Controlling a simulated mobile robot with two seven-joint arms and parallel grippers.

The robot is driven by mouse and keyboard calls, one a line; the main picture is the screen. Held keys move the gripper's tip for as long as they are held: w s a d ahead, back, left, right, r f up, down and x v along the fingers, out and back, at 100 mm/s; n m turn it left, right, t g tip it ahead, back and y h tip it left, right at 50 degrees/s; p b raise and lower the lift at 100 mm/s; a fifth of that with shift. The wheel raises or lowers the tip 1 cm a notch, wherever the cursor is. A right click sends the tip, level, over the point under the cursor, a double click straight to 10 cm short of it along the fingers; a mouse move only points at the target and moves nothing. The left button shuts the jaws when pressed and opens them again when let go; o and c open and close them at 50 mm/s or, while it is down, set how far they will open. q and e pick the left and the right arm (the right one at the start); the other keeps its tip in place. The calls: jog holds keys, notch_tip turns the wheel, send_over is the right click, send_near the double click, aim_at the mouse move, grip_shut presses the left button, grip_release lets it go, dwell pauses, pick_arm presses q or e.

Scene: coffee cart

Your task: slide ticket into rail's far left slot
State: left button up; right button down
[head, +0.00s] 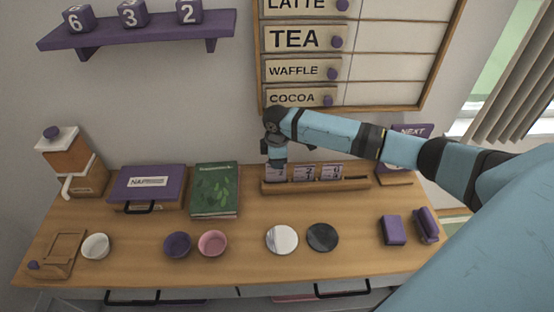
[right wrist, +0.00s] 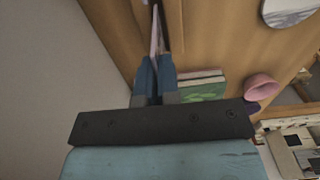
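The wooden ticket rail (head: 350,184) stands at the back of the counter, by the wall. Two white-and-purple tickets stand upright in it, a middle one (head: 304,173) and a right one (head: 332,171). My right gripper (head: 277,161) points down over the rail's left end. Its fingers (right wrist: 156,75) are close together on a thin ticket, seen edge-on in the right wrist view (right wrist: 155,35). In the head view this ticket (head: 275,174) shows below the fingers, at the far left of the rail. Whether its lower edge is inside the slot is unclear. My left gripper is out of view.
A green book (head: 215,190) lies left of the rail, next to a purple-lidded napkin box (head: 148,184). A purple sign (head: 409,140) stands right of the rail. White (head: 282,239) and black (head: 322,237) discs lie in front. The menu board (head: 390,60) hangs above.

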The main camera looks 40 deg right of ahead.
jog(key=shift+f, duration=0.4)
dwell(0.3)
jog(key=shift+f, duration=0.6)
jog(key=c, duration=1.3)
grip_release()
jog(key=shift+o, duration=0.2)
jog(key=shift+r, duration=0.3)
notch_tip(320, 180, up, 13)
jog(key=b, duration=0.1)
jog(key=shift+b, duration=0.4)
